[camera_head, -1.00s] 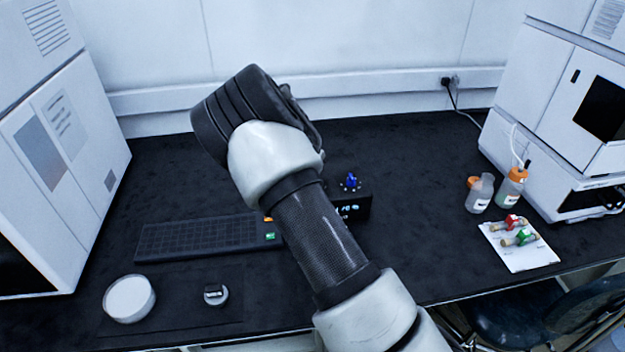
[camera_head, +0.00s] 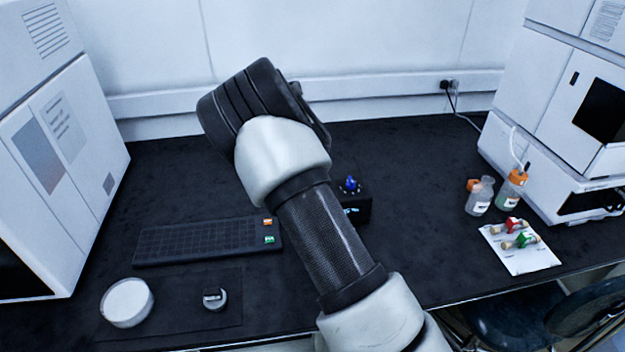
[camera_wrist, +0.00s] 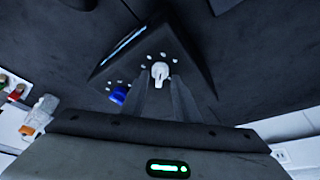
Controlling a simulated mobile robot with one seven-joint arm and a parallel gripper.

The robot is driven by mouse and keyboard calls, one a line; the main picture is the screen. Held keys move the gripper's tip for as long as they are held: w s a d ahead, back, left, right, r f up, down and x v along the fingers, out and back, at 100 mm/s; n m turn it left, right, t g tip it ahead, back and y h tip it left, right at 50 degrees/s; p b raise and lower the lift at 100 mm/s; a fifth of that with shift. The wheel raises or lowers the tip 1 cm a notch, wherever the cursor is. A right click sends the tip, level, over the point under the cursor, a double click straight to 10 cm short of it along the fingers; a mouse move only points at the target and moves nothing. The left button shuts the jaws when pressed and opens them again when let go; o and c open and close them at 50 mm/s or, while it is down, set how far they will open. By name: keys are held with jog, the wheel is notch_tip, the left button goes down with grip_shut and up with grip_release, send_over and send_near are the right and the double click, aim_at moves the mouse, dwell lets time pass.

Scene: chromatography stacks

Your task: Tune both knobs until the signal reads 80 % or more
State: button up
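A black control box (camera_head: 360,208) stands on the bench, partly behind my arm in the head view. Its blue knob (camera_head: 350,184) shows on top; its lit display (camera_head: 351,210) is mostly covered and unreadable. In the wrist view the box (camera_wrist: 185,50) carries a white knob (camera_wrist: 160,70) and the blue knob (camera_wrist: 119,95), each ringed by pale dots. My gripper (camera_wrist: 163,80) has its two fingers apart, with the white knob between or just beyond the tips; I cannot tell whether they touch it. The display (camera_wrist: 124,45) is a thin, slanted lit strip there.
A white round dish (camera_head: 127,301) and a small round item (camera_head: 214,297) are at the front left. Bottles (camera_head: 480,196) and a white card with fittings (camera_head: 520,250) are at the right. Tall instruments flank the bench.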

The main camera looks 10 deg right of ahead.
jog(key=v, duration=1.7)
jog(key=shift+r+p, duration=0.2)
jog(key=shift+p, duration=0.25)
jog(key=shift+s, duration=0.1)
